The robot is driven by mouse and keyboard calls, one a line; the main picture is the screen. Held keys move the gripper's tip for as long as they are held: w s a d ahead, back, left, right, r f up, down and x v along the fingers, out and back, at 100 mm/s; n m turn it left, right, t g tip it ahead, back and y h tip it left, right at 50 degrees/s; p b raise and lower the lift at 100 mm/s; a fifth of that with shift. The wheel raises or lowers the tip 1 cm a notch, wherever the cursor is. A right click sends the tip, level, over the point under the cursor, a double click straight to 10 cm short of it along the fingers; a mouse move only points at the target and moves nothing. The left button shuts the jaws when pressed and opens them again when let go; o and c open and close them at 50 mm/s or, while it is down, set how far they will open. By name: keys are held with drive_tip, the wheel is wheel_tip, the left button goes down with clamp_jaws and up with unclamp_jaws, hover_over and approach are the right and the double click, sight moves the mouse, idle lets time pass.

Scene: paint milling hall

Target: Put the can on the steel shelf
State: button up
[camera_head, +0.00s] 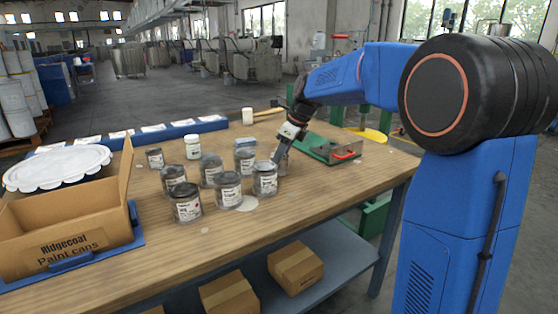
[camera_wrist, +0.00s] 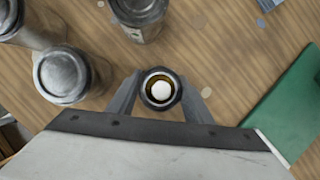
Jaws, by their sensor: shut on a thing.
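My gripper (camera_head: 279,153) is low over the wooden bench, just behind the front-right paint can (camera_head: 265,180). In the wrist view its two fingers (camera_wrist: 160,98) close on either side of a small round-topped thing (camera_wrist: 160,89) with a dark rim, a brass-coloured ring and a white centre. I take this to be the can; its body is mostly hidden below its top. In the head view the fingers and the front can largely cover it. A blue-grey shelf (camera_head: 345,252) runs under the bench; I cannot tell whether it is the steel shelf.
Several grey-lidded cans (camera_head: 187,203) stand close left of my gripper. A green tray (camera_head: 318,150) with a red handle lies to the right. An open carton (camera_head: 75,238) is at left. Cardboard boxes (camera_head: 295,269) sit on the lower shelf, with free room to their right.

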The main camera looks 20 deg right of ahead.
drive_tip(key=o, duration=0.8)
drive_tip(key=shift+f, duration=0.15)
drive_tip(key=o, duration=0.5)
drive_tip(key=shift+c, duration=0.2)
